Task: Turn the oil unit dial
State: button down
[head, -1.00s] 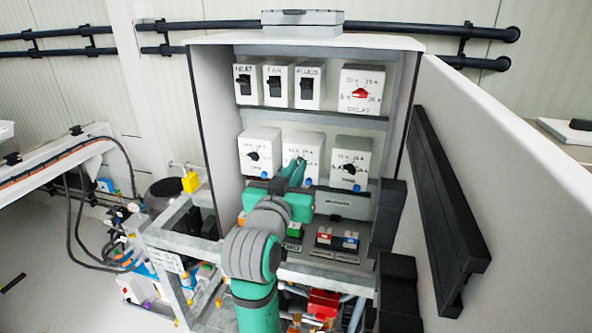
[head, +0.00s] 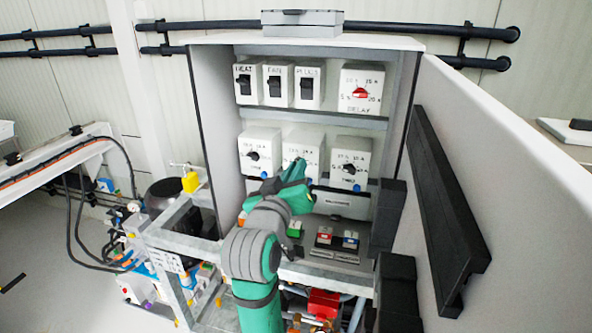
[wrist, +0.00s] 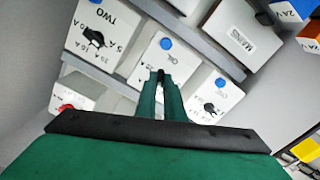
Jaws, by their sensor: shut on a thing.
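The oil unit (wrist: 148,62) is a white box labelled OIL with a blue button (wrist: 166,43). In the head view, this oil unit (head: 313,142) is the middle box of the lower row in the cabinet, partly covered by my gripper. My green gripper (wrist: 160,82) reaches the front of that box, its two fingers close together and shut on the oil unit dial. A small dark bit shows between the fingertips; the rest of the dial and its pointer are hidden. In the head view my gripper (head: 298,170) is tilted.
Similar dial boxes stand left (head: 260,152) and right (head: 350,162) of the oil unit. Switch boxes and a red delay dial (head: 361,93) are on the shelf above. The open cabinet door (head: 520,190) bounds the right side.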

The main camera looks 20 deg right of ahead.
jog(key=shift+f, duration=0.1)
jog(key=c, duration=1.9)
grip_release()
jog(key=shift+o, duration=0.2)
jog(key=v, duration=1.1)
jog(key=shift+w, duration=0.1)
